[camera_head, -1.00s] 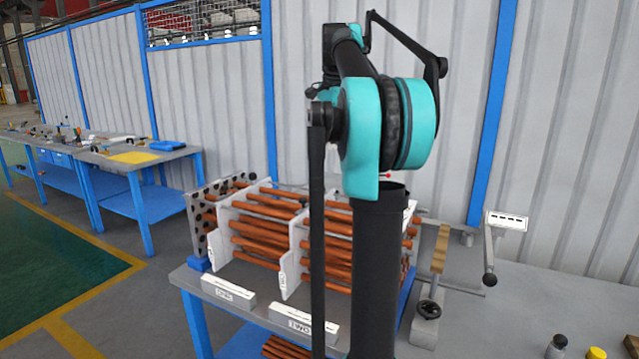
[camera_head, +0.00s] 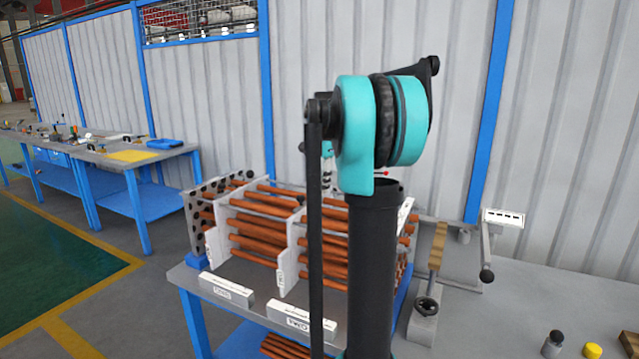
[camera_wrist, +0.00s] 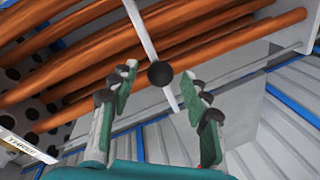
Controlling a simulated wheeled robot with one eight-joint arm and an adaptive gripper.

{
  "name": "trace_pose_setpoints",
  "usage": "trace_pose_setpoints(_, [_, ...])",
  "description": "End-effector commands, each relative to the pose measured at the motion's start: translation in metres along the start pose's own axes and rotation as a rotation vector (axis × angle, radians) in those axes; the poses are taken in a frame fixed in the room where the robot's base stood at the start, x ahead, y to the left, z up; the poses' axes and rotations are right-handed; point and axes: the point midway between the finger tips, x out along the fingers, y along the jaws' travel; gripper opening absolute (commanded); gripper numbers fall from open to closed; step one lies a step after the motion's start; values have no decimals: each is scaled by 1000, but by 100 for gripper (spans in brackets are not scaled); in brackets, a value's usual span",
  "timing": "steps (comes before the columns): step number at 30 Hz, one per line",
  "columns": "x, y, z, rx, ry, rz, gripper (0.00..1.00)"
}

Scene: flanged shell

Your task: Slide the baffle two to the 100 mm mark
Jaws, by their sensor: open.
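The second white baffle plate (camera_head: 293,250) stands upright around the copper-coloured tubes (camera_head: 262,238), behind the block labelled TWO (camera_head: 302,322). A black ball knob (camera_head: 301,201) shows near its top. In the wrist view, my gripper (camera_wrist: 159,72) is open, with one finger on each side of a black ball knob (camera_wrist: 160,74) on a thin white edge (camera_wrist: 142,32). The knob looks free of both fingers; I cannot tell which baffle it belongs to. My arm hides part of the bundle in the head view. I see no 100 mm mark.
Another baffle (camera_head: 223,228) stands to the left, before a perforated end plate (camera_head: 201,218). Tubes and a metal rail (camera_wrist: 240,74) run close to my fingers. A corrugated wall (camera_head: 400,40) is behind.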

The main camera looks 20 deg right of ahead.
Motion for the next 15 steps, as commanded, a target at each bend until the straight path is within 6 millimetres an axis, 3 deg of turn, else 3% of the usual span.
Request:
trace_pose_setpoints(9, [3,0,0,0,0,0,47])
trace_pose_setpoints(15, [3,0,0,0,0,0,24])
